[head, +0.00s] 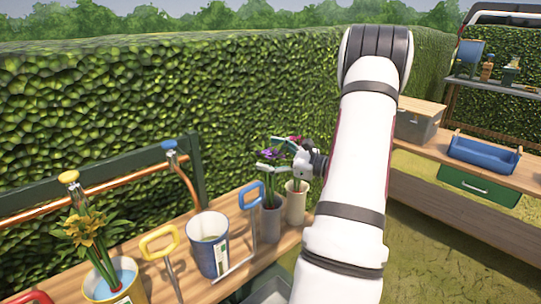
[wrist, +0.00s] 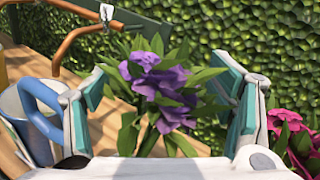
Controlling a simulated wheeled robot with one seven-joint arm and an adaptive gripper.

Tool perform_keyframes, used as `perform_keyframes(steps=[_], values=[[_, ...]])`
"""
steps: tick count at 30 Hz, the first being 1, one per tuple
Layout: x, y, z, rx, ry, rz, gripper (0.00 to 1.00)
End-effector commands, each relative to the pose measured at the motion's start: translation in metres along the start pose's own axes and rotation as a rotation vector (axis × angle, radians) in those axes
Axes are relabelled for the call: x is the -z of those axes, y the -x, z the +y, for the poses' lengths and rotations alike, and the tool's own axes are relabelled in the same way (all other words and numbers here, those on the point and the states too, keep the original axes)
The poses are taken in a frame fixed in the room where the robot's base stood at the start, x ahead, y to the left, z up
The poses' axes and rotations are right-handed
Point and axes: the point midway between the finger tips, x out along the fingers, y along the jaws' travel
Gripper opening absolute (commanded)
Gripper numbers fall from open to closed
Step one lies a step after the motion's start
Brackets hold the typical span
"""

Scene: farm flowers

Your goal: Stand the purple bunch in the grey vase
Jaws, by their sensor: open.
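The purple bunch (head: 272,154) has purple blooms and green leaves. In the head view it stands roughly upright at the grey vase (head: 270,222), its green leaves showing just above the rim; the stem ends are hidden. My gripper (head: 276,161) is at the height of the blooms, reaching in from the right. In the wrist view my gripper (wrist: 160,70) is open, with one teal-padded finger on each side of the purple bunch (wrist: 160,85). Gaps show between the blooms and both pads, though some leaves reach close to them. The vase is not clearly seen in the wrist view.
A cream vase (head: 296,205) with pink-red flowers stands close right of the grey vase. A blue-handled tool (head: 252,205) is close on its left, then a blue bucket (head: 205,248) and a yellow-handled tool (head: 160,243). Yellow flowers (head: 88,235) stand further left. A hedge rises behind.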

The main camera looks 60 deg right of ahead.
Motion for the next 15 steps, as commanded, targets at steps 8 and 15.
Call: perform_keyframes(steps=[8,15], values=[[0.0,0.04,-0.001,0.005,0.001,0.002,0.76],[0.001,0.087,-0.001,0.004,0.0,0.001,0.76]])
